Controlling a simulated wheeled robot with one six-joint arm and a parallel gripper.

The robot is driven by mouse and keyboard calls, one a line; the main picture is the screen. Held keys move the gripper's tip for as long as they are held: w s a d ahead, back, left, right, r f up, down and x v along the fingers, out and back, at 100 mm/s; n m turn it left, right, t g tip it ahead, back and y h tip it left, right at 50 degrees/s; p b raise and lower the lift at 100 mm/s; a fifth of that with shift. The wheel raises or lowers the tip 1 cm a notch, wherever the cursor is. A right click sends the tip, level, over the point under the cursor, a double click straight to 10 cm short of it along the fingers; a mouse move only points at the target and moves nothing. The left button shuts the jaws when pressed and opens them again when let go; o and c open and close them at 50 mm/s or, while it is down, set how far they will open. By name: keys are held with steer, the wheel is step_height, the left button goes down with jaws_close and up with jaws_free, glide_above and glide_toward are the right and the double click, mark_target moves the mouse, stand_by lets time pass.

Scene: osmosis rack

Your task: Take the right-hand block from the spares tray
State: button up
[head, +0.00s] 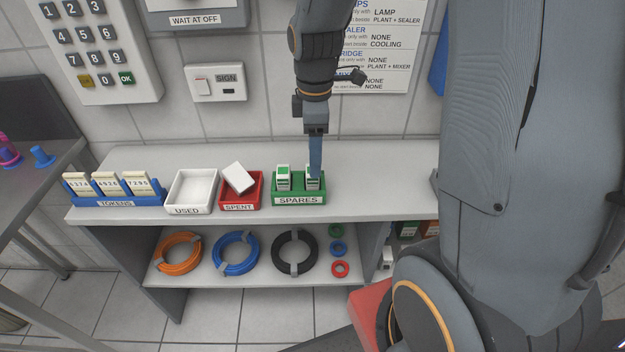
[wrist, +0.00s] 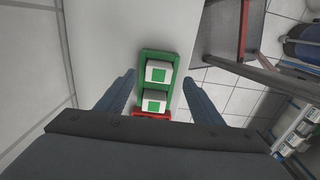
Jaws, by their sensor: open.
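The green spares tray (head: 298,200) stands on the shelf top with two white blocks with green marks in it. The right-hand block (head: 309,184) is partly hidden by a finger of my gripper (head: 315,176). The left-hand block (head: 283,178) is clear of it. In the wrist view the tray (wrist: 144,85) runs lengthwise, with the right-hand block (wrist: 159,71) farther up and the left-hand block (wrist: 153,104) below. My gripper (wrist: 158,77) is open and points down, one finger on each side of the right-hand block. I see no contact, and nothing is held.
Left of the spares tray stand the red spent tray (head: 240,205) with a tilted white block, the empty white used tray (head: 191,190), and the blue tokens rack (head: 115,196). The wall is close behind. The shelf top right of the spares tray is clear.

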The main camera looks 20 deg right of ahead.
mark_target(312, 181)
steer(key=shift+w+a+f+p, duration=0.1)
steer(key=shift+f+p, duration=0.35)
steer(key=shift+f, duration=0.95)
steer(key=shift+w+a+f+p, duration=0.1)
steer(key=shift+f+p, duration=0.35)
steer(key=shift+f, duration=0.95)
steer(key=c, duration=1.2)
